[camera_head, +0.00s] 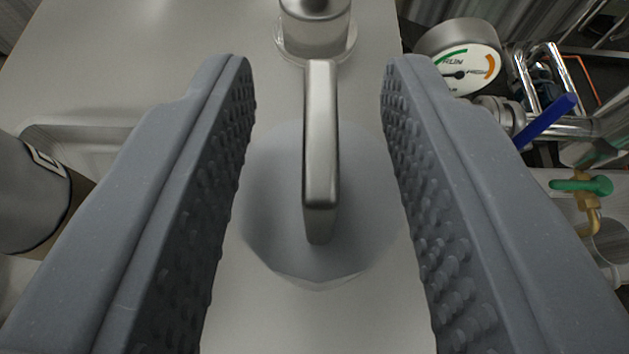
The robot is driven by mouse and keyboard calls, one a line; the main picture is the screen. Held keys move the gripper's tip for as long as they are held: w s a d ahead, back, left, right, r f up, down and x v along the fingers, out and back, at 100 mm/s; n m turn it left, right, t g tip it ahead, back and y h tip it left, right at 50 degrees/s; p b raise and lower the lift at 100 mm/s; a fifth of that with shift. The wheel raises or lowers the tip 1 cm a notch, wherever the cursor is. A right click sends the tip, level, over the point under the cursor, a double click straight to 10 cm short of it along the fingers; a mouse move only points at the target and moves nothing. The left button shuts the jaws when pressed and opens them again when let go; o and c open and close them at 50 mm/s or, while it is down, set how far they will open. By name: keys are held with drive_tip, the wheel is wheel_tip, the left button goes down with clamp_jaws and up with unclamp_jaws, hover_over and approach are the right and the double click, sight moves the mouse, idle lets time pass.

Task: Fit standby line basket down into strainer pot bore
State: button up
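My gripper (318,72) is open, with one grey studded finger on each side of the picture. An upright metal bar handle (320,140) stands between the fingers, apart from both. The handle rises over a grey, roughly round shape (275,225) on a pale flat surface; whether this is a lid, a plate or a shadow I cannot tell. I cannot tell whether the handle belongs to the standby line basket, as no basket wall or mesh shows. No strainer pot bore can be made out.
A metal cylindrical fitting with a flange (316,30) stands just beyond the handle. A pressure gauge (462,68), a blue lever (546,120) and a green-handled valve (582,185) are at right. A grey cylinder (28,200) stands at left. The pale surface (110,60) is clear at upper left.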

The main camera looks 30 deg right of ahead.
drive_tip(key=shift+x, duration=1)
drive_tip(key=shift+r, duration=0.15)
clamp_jaws()
